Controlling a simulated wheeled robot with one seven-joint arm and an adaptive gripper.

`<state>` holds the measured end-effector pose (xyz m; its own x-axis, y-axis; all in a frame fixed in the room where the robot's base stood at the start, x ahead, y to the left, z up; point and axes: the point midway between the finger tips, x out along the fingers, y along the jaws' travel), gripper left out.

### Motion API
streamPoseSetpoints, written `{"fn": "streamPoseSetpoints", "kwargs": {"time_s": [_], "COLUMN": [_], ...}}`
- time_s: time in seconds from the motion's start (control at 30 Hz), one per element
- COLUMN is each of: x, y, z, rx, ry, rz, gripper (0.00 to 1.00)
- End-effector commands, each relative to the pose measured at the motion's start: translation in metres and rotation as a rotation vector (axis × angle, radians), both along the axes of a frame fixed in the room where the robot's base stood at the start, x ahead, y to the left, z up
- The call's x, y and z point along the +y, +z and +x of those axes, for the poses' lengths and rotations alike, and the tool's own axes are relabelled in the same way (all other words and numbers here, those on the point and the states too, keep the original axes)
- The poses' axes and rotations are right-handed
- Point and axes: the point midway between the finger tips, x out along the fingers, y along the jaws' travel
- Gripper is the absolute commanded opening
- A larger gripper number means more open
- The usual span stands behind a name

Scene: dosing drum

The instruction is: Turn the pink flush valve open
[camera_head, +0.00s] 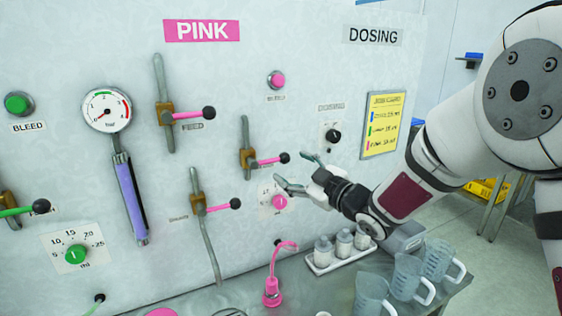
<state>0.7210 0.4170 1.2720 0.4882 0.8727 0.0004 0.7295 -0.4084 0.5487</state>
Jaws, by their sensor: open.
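Three pink-handled valves with brass bodies sit on the pale panel below the PINK sign. The upper one (166,113) is labelled FEED. A middle valve (247,157) and a lower valve (198,205) have labels too small to read, so I cannot tell which is the flush valve. All three pink levers point right, roughly horizontal, with dark knobs at their ends. My gripper (291,169) is open and empty, just right of the middle valve's knob (285,158). Its fingers point left, one above and one below the knob's height. I cannot tell whether they touch it.
A pink dial (279,202) sits just below my gripper, partly covered. A pink spout (272,285), a tray of white bottles (320,263) and clear jugs (405,275) stand on the metal bench below. A pressure gauge (107,106) and green-marked controls are further left.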

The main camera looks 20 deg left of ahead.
Motion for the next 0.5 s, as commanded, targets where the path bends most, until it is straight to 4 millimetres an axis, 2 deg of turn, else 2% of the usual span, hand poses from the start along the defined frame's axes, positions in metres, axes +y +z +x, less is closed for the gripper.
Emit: {"fn": "streamPoseSetpoints", "kwargs": {"time_s": [0.03, 0.2, 0.5], "x": [0.01, 0.033, 0.048], "y": [0.0, 0.0, 0.0], "z": [0.004, 0.017, 0.027], "rx": [-0.001, -0.001, 0.0], "ry": [0.003, 0.002, -0.001], "rz": [0.0, -0.001, -0.001], "gripper": [0.66, 0.66, 0.66]}}
